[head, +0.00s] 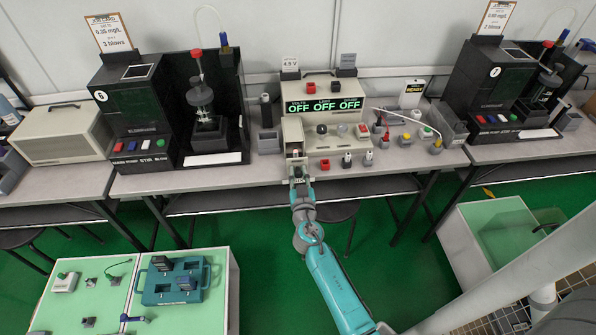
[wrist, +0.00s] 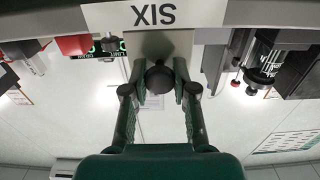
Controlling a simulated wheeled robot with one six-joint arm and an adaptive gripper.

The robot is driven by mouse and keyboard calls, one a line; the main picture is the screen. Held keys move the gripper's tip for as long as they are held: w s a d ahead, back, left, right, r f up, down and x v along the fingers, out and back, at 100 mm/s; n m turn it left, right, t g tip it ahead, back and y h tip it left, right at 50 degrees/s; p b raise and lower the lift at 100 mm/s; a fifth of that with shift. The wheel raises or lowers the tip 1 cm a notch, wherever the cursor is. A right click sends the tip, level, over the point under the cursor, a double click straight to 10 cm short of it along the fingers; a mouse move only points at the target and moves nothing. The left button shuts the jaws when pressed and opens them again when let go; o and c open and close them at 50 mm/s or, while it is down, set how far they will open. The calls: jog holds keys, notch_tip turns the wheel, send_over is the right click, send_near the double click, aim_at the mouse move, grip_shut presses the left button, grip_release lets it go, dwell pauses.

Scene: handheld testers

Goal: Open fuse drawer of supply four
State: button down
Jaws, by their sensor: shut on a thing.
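The beige power supply (head: 338,140) stands on the bench, its green display reading OFF several times. My gripper (head: 297,172) is at the left end of its front. In the wrist view, which is upside down, my gripper (wrist: 159,90) has its two green fingers on either side of a dark round knob (wrist: 159,77), shut on it. The knob is in front of a beige panel (wrist: 158,44). A white label (wrist: 150,14) there reads SIX, not four. Whether the drawer behind the knob is pulled out, I cannot tell.
Black testers (head: 130,105) stand left and right (head: 485,88) of the supply. Colored plugs and cables (head: 405,138) lie right of it. A beige box (head: 62,135) is at far left. A cart with a teal tray (head: 172,283) stands at front left. Green floor lies below.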

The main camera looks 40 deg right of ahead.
jog(key=c, duration=0.9)
grip_release()
jog(key=v, duration=1.2)
